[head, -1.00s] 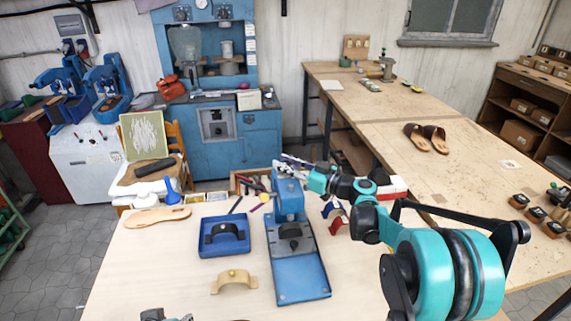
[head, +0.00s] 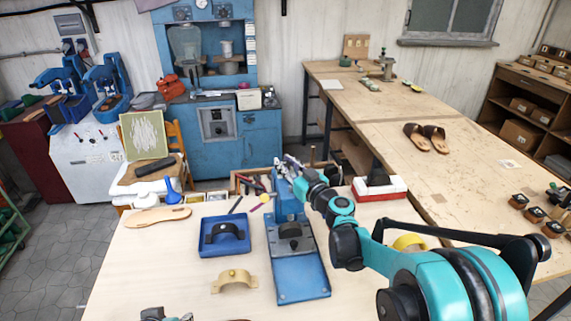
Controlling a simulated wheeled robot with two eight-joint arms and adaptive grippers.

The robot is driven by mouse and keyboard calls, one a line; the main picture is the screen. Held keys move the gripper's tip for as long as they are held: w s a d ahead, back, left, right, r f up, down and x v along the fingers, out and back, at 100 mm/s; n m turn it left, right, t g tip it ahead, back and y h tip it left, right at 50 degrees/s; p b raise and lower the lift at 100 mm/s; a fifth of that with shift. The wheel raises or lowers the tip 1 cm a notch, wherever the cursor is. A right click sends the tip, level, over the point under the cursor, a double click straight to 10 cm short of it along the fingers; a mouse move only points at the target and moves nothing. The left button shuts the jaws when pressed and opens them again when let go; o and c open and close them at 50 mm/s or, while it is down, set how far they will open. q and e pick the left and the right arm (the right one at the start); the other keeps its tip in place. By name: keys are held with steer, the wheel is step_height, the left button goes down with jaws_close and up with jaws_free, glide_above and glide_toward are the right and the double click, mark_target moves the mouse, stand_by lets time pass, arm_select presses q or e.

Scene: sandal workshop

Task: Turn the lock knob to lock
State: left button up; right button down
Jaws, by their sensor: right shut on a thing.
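A blue press fixture (head: 300,277) stands on the pale workbench, with an upright blue column at its back and a dark block (head: 290,232) on its base. My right gripper (head: 284,163) is at the top of the column. It is shut on a small part there, which I take to be the lock knob. The gripper covers the knob, so its angle does not show. My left gripper (head: 165,314) shows only in part at the bottom edge, away from the fixture; its jaws cannot be made out.
A blue tray (head: 238,247) holding a dark curved piece lies left of the fixture. A tan strap piece (head: 234,278) is in front of it, a sandal sole (head: 158,217) further left. A red and white box (head: 366,195) stands behind my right arm.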

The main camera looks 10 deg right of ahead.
steer(key=c, duration=1.2)
jaws_free()
steer(key=v, duration=1.2)
